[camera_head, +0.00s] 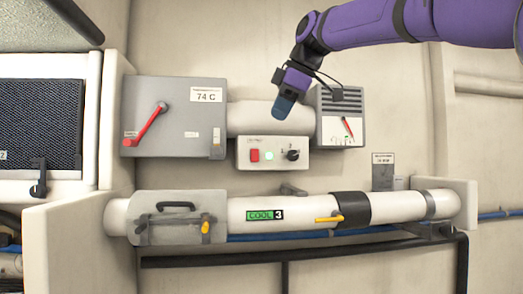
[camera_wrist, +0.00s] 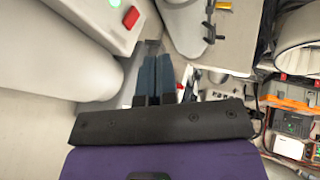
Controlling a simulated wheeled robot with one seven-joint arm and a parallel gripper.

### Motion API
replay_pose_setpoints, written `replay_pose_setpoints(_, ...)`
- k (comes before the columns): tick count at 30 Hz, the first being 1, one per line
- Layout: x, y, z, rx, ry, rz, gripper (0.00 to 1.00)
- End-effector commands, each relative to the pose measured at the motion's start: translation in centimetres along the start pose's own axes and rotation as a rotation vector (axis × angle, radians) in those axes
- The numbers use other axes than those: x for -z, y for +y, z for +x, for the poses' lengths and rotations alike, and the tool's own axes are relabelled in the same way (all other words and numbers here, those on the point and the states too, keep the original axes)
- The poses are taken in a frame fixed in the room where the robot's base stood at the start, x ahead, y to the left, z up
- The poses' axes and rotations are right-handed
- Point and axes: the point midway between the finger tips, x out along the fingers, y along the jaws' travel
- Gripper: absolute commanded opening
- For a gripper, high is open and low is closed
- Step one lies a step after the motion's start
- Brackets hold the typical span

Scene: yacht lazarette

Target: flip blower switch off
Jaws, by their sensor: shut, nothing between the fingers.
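A pale control box (camera_head: 273,168) is on the wall in the middle of the head view. On its face are a red switch (camera_head: 254,155), a lit green light (camera_head: 269,156) and a black knob (camera_head: 293,155). The small label above them is unreadable, so I cannot tell which control is the blower's. In the wrist view the box shows at top left, with the red switch (camera_wrist: 131,17) and green light (camera_wrist: 114,3). My gripper (camera_head: 282,113) is shut and empty, pointing down above the box and apart from the switch. Its blue fingers (camera_wrist: 156,60) lie together in the wrist view.
A grey box (camera_head: 180,100) with a red lever and a "74 C" label is left of the control box. A gauge box (camera_head: 340,103) is close to my gripper's right. A thick white pipe (camera_head: 240,118) runs behind; another pipe (camera_head: 290,210) with a yellow handle lies below.

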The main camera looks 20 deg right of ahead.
Motion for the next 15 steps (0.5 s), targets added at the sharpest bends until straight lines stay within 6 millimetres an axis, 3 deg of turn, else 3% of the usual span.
replay_pose_setpoints(7,0.0,0.0,1.9,0.003,-0.001,0.001,0.00)
replay_pose_setpoints(15,0.0,-0.1,6.9,0.003,-0.001,0.001,0.00)
